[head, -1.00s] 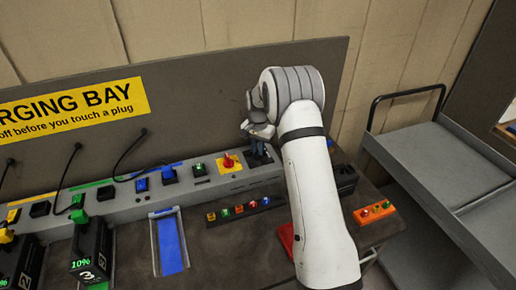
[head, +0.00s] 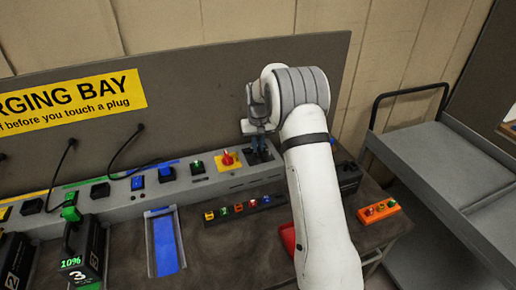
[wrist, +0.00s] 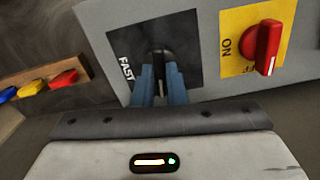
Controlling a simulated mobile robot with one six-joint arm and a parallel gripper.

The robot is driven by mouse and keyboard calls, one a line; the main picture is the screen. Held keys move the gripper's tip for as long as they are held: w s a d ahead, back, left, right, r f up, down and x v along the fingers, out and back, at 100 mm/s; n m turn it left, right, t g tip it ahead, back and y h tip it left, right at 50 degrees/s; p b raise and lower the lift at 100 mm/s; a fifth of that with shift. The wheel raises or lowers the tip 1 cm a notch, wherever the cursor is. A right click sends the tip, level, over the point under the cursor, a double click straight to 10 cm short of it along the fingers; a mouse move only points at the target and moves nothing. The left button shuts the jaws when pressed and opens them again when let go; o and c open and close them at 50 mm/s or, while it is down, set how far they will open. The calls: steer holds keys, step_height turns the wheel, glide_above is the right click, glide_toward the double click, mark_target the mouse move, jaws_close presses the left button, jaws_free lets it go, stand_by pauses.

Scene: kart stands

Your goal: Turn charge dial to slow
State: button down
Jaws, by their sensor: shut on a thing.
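The charge dial (wrist: 160,62) is a black knob on a dark plate marked FAST (wrist: 127,70), on the sloped grey console. In the wrist view my gripper (wrist: 158,82) has its blue fingers shut on the knob, one on each side. The fingers hide much of the knob, and any other lettering on the plate is hidden or unclear. In the head view my gripper (head: 258,142) is at the right part of the console, and my arm partly covers the dial's plate (head: 262,155).
A red switch (wrist: 268,45) on a yellow plate marked ON sits beside the dial; it also shows in the head view (head: 228,158). A row of small coloured pieces (head: 238,208) lies in front. An orange block (head: 378,210) lies right of my arm. A grey cart (head: 430,165) stands at right.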

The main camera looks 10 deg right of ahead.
mark_target(258, 147)
steer(key=shift+n, duration=0.8)
steer(key=shift+b, duration=0.3)
steer(key=c, duration=1.5)
jaws_free()
steer(key=shift+o, duration=0.2)
steer(key=shift+r, duration=0.1)
step_height(258, 147, up, 7)
steer(key=shift+r+b, duration=0.2)
steer(key=shift+b, duration=0.45)
steer(key=shift+r, duration=0.1)
